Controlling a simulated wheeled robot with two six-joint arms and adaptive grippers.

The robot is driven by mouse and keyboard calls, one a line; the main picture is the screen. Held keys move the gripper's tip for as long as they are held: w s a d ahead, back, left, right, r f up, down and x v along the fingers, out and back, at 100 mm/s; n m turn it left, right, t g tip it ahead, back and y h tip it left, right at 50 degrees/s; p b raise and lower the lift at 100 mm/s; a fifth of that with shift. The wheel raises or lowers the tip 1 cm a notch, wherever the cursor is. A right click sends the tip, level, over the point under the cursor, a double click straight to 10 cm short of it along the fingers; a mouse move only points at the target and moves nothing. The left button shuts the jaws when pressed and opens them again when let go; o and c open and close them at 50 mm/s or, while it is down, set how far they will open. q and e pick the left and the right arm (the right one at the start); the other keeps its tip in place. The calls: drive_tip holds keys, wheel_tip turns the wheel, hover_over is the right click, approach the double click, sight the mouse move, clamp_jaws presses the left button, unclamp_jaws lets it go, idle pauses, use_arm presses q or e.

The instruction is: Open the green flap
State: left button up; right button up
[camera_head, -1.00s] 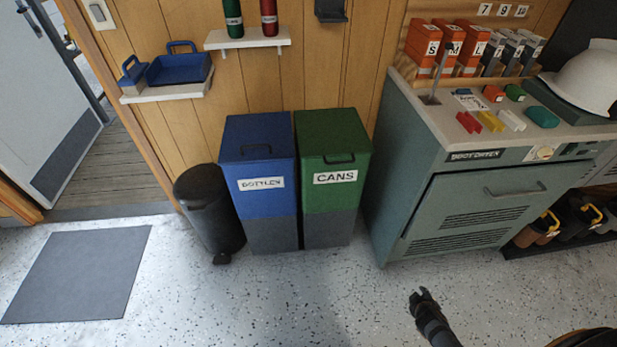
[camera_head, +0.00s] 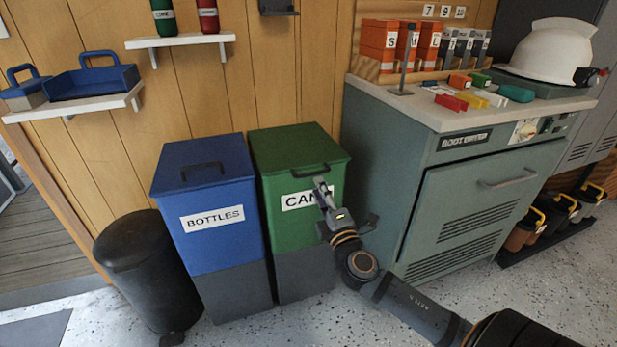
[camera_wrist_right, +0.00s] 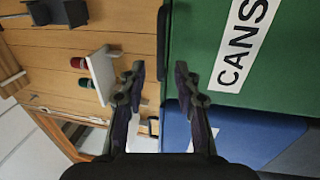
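The green bin (camera_head: 292,235) with the "CANS" label stands against the wall, and its green flap (camera_head: 290,145) lies flat and closed on top. A black handle (camera_head: 311,171) is at the flap's front edge. My right gripper (camera_head: 322,188) is just in front of the bin, close to the handle, and covers part of the label. In the right wrist view my right gripper (camera_wrist_right: 160,85) is open with nothing between its fingertips. The dark handle (camera_wrist_right: 162,40) shows there along the green edge; I cannot tell if a finger touches it. My left gripper is not in view.
A blue "BOTTLES" bin (camera_head: 212,225) stands close on the left, with a black pedal bin (camera_head: 145,270) beyond it. A grey-green cabinet (camera_head: 470,205) stands close on the right. A shelf (camera_head: 180,41) hangs on the wall above. Bare floor lies in front.

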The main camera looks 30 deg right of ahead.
sight(311, 174)
drive_tip(key=x, duration=0.6)
drive_tip(key=shift+w, duration=0.2)
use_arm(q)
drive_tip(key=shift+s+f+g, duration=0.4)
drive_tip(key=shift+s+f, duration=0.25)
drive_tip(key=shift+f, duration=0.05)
use_arm(e)
drive_tip(key=shift+w+d+r, duration=0.1)
drive_tip(key=shift+w+d, duration=0.05)
drive_tip(key=shift+w, duration=0.25)
clamp_jaws()
